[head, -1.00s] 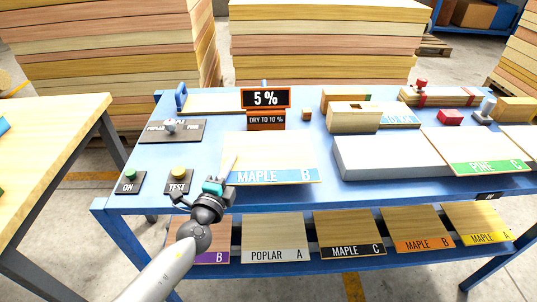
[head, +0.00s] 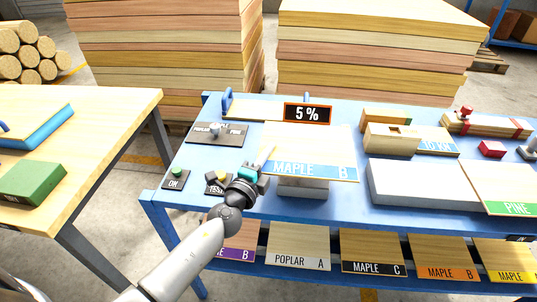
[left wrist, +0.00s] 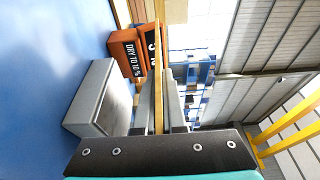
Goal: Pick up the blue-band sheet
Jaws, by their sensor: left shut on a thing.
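The blue-band sheet (head: 310,148) is a pale wood sheet with a blue band reading "MAPLE B". In the head view it is raised above a grey block (head: 303,187) on the blue table. My left gripper (head: 264,166) is shut on the sheet's left edge near the band. In the left wrist view the sheet shows edge-on as a thin strip (left wrist: 158,95) between the fingers, with the grey block (left wrist: 103,98) to the left and apart from it. My right gripper is not in view.
A "5 %" display (head: 307,113) stands behind the sheet. "ON" (head: 177,174) and "TEST" buttons (head: 218,182) lie left of the gripper. A white block (head: 420,186) and the green-band sheet (head: 503,184) are at the right. Labelled sheets (head: 299,246) fill the lower shelf.

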